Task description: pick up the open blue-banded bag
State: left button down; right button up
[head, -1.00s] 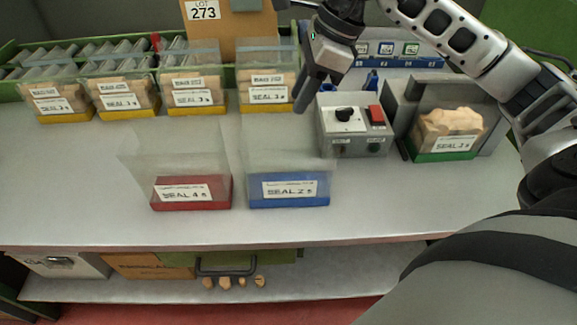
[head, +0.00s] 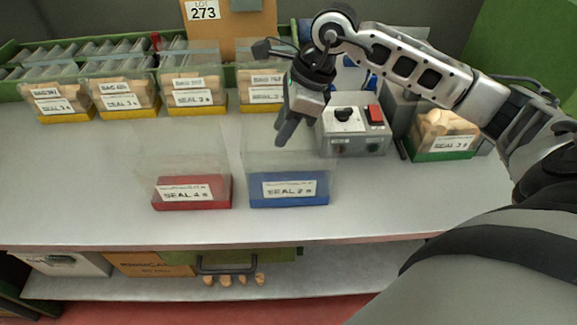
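The blue-banded bag (head: 289,192) stands upright at the front middle of the bench. It is clear, looks empty, and has a white label reading "SEAL 2 s" on its blue base. My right gripper (head: 287,136) hangs over the upper part of this bag, pointing down. Its fingers overlap the bag's clear top in the picture; I cannot tell whether they touch it. The finger gap is not clear from this angle. My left gripper is not in view.
A clear red-banded bag (head: 191,191) stands just left. A sealer box (head: 352,131) with a black knob and red switch is behind right. A green-banded bag of corks (head: 443,136) is at the right. Several yellow-banded bags (head: 197,97) line the back. The bench front is clear.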

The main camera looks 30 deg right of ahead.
jog(key=shift+f+b, duration=0.25)
jog(key=shift+b, duration=0.15)
dwell(0.4)
grip_shut()
